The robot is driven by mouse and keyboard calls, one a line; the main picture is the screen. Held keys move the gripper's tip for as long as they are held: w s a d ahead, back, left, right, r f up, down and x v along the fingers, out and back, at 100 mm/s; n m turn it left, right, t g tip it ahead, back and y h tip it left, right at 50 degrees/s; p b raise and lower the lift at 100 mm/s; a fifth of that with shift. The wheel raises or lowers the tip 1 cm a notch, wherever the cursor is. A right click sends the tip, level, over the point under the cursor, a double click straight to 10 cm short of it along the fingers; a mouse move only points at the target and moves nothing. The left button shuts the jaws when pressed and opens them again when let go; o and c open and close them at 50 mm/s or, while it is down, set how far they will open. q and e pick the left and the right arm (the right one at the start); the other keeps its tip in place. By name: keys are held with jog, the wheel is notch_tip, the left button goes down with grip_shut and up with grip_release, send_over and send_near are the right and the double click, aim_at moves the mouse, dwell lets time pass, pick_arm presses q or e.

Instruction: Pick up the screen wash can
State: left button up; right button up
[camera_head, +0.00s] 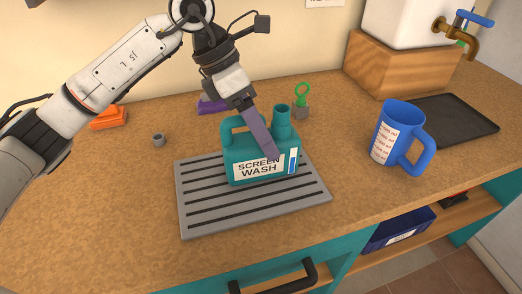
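The screen wash can (236,165) is teal, with a handle at upper left, a round open neck at upper right and a white label reading "SCREEN WASH". It stands upright on a grey slotted drain tray (202,214). My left gripper (270,154) points down at the can from above. One long purplish-grey finger crosses the can's front between handle and neck, over part of the label. The other finger is not distinguishable, so I cannot tell whether the gripper grasps the can. My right gripper is not in view.
A blue measuring jug (390,140) stands to the right, near a black tray (455,120) below a brass tap (455,40). A small grey nut-like piece (158,140), an orange item (107,118), a purple item (212,105) and a green-ringed piece (302,100) lie around. The left counter is mostly clear.

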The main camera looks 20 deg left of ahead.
pick_arm(q)
jog(key=c, duration=1.4)
jog(key=shift+r, duration=0.1)
jog(key=shift+c, duration=0.2)
jog(key=shift+r, duration=0.1)
jog(key=shift+r, duration=0.3)
grip_shut()
notch_tip(320, 180, up, 9)
jog(key=shift+r, duration=0.15)
